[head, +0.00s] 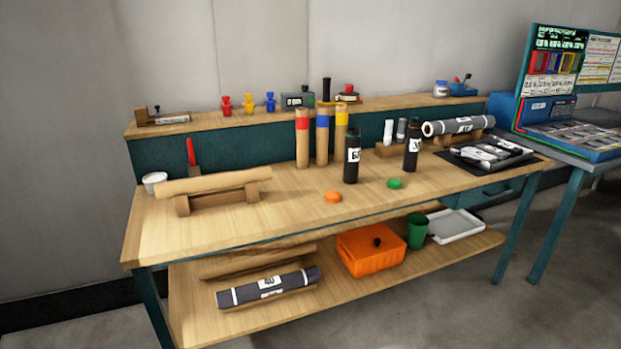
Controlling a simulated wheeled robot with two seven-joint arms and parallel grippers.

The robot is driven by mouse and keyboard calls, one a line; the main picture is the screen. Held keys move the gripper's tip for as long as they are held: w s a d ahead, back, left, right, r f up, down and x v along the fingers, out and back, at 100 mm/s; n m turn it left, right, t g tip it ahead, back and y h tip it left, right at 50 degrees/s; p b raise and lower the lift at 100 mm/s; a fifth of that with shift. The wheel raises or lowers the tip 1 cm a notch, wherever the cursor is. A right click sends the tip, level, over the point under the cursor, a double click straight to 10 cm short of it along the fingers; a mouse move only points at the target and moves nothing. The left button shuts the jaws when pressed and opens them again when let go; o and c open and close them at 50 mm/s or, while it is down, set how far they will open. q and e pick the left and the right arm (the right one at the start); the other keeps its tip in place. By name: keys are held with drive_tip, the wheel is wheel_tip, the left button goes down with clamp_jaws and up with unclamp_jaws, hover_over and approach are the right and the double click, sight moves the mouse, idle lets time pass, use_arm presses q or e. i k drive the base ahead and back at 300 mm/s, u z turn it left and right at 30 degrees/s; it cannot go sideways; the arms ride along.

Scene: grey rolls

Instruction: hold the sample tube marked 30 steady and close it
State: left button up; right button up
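Two dark upright sample tubes stand on the bench top. The nearer dark tube (351,160) has a white label that seems to read 60. The other dark tube (413,147), farther right, has a white label that may read 30, but it is too small to be sure. An orange disc-shaped cap (333,197) lies on the bench in front of the nearer tube. A green cap (395,184) lies between the two tubes, nearer the front edge. I cannot tell whether the tube tops are open. Neither of my grippers is in view.
Wooden-brown tubes with red, blue and yellow bands (303,150) stand behind. A tan roll (213,183) lies on a cradle at left. A black tray (492,153) is at right. The lower shelf holds a grey roll marked 40 (268,287) and an orange box (370,251). The front middle is clear.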

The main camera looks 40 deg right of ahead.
sight(413, 136)
drive_tip(key=z, duration=0.95)
drive_tip(key=i, duration=0.85)
drive_tip(key=z, duration=0.7)
